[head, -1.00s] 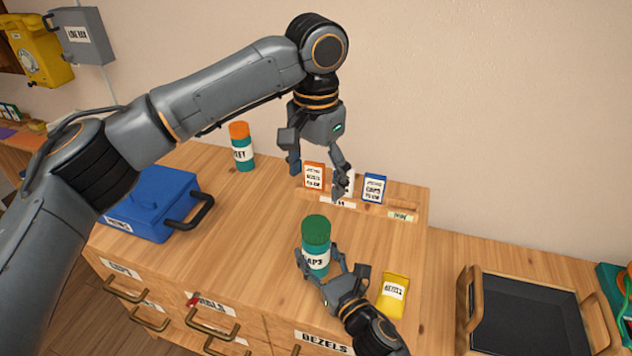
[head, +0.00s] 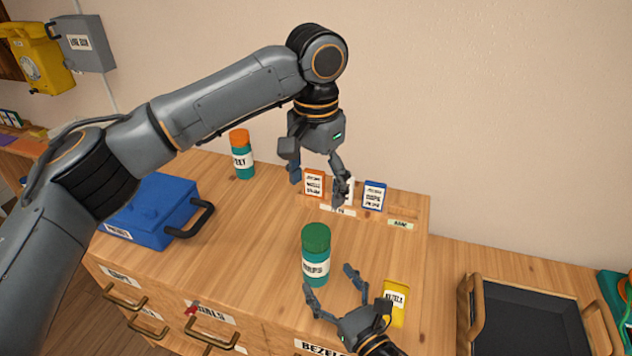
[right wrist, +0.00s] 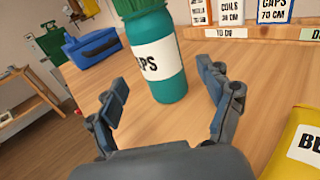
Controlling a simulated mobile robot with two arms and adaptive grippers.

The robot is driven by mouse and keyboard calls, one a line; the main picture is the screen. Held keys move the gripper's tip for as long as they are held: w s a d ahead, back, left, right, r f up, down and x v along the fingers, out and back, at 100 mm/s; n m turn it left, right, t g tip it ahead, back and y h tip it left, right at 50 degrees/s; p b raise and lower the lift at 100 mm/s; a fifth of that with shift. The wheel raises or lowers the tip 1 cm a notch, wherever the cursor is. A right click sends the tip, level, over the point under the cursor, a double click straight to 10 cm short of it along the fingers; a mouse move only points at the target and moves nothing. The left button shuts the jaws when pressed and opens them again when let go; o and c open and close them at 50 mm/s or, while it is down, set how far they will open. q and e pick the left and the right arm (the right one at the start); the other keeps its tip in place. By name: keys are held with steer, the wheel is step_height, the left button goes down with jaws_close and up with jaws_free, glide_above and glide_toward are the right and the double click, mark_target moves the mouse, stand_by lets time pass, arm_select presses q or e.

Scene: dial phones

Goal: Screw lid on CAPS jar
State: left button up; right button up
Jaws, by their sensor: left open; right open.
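The CAPS jar (head: 315,268) is a teal cylinder with a white label, standing upright on the wooden cabinet top. A green lid (head: 316,237) sits on top of it; I cannot tell how tight it is. The jar also shows in the right wrist view (right wrist: 168,85), between and beyond the fingers. My right gripper (head: 330,278) is open and empty, just in front of the jar and apart from it. My left gripper (head: 317,188) is open and empty, pointing down above the cabinet, behind and above the jar.
A yellow BEZELS packet (head: 395,303) lies right of my right gripper. Small cards (head: 374,195) stand in a rack at the back. A teal jar with an orange lid (head: 242,155) and a blue box (head: 150,208) stand to the left. A dark tray (head: 530,320) is at the right.

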steer(key=v, duration=0.6)
steer(key=shift+s, duration=0.1)
stand_by(0.3)
